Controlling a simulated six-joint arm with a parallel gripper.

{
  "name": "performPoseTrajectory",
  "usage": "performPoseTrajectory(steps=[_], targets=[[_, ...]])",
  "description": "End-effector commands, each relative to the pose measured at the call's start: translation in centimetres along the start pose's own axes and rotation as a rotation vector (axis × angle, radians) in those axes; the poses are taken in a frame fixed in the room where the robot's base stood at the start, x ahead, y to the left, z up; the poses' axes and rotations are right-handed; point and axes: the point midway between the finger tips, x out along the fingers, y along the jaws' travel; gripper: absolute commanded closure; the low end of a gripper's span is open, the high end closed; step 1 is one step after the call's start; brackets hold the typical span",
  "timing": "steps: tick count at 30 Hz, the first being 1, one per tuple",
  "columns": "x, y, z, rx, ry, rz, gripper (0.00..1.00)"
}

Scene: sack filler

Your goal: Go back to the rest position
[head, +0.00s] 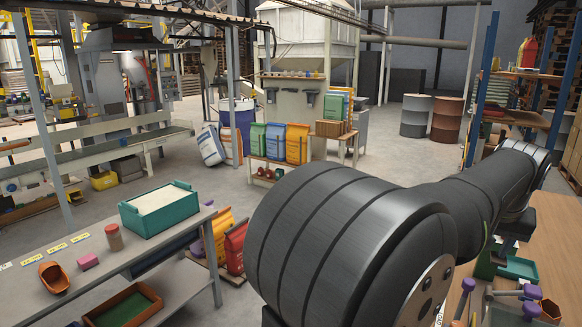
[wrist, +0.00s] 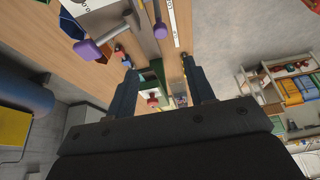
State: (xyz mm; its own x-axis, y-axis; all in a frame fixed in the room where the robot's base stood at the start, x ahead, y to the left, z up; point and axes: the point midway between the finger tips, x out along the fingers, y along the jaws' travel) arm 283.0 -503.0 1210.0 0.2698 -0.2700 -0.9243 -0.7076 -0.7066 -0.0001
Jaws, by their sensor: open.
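My gripper (wrist: 157,64) shows in the wrist view with its two dark fingers spread apart. Nothing is held between them. They point toward a wooden table (wrist: 205,95) with small items on it, at a distance that I cannot judge. In the head view my dark arm fills the lower middle and right, and my gripper does not show there. The same kind of wooden table top (head: 551,235) shows at the right of the head view.
A teal bin of white material (head: 157,225), a jar (head: 114,237), a pink block (head: 88,262) and an orange scoop (head: 54,277) stand on the left bench. Purple-knobbed items (head: 531,291) stand on the right table. Open floor (head: 235,190) lies beyond my arm.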

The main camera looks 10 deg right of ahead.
Motion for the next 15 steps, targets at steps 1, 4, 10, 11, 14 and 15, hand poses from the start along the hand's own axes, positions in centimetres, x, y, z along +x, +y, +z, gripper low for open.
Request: performPoseTrajectory(steps=[1,4,10,11,14,15], targets=[[-1.1,0.0,0.0,0.0,0.003,0.002,0.51],[-0.8,0.0,0.1,0.0,-0.006,-0.002,0.51],[3.3,-0.1,0.1,-0.001,-0.004,-0.002,0.51],[4.0,-0.1,0.1,-0.001,-0.004,-0.002,0.51],[6.0,-0.1,0.0,-0.001,-0.003,-0.002,0.51],[6.8,-0.1,0.0,-0.001,-0.004,-0.002,0.51]])
